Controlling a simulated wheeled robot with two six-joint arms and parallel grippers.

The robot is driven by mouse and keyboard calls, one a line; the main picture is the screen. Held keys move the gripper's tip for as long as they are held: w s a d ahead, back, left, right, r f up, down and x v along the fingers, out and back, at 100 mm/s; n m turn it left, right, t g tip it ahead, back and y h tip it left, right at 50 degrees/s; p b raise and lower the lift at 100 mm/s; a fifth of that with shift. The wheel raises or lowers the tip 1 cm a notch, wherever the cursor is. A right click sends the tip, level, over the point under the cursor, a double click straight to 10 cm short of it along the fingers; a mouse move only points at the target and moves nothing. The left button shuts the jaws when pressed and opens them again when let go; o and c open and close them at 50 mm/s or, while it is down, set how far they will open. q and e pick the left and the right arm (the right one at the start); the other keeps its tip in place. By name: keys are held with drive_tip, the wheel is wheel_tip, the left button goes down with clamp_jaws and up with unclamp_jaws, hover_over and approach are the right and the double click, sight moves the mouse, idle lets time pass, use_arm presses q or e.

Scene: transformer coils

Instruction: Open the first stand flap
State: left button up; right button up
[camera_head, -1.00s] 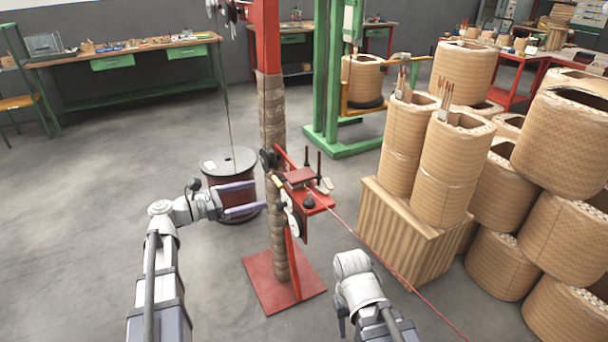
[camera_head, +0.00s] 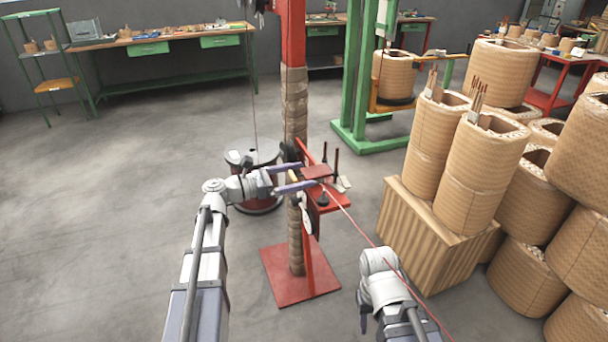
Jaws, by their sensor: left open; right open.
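The red stand is a tall post wrapped in brown material (camera_head: 296,112) on a red base plate (camera_head: 300,276). A red bracket (camera_head: 330,200) with a small red flap-like plate (camera_head: 316,171) on top sits partway up the post. My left gripper (camera_head: 296,178) is open, its two purple fingers pointing right at the post and bracket; the upper fingertip is near the plate. I cannot tell whether it touches. My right gripper (camera_head: 364,322) is low at the front, right of the base, apart from the stand, its fingers mostly hidden.
A wire spool (camera_head: 254,152) stands behind my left gripper. A red wire (camera_head: 362,232) runs from the bracket down to the right, past my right arm. A ribbed crate (camera_head: 425,240) and large tan coils (camera_head: 482,170) crowd the right. The floor at left is clear.

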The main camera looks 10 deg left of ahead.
use_arm(q)
drive_tip(key=shift+x, duration=0.85)
clamp_jaws()
idle(0.3)
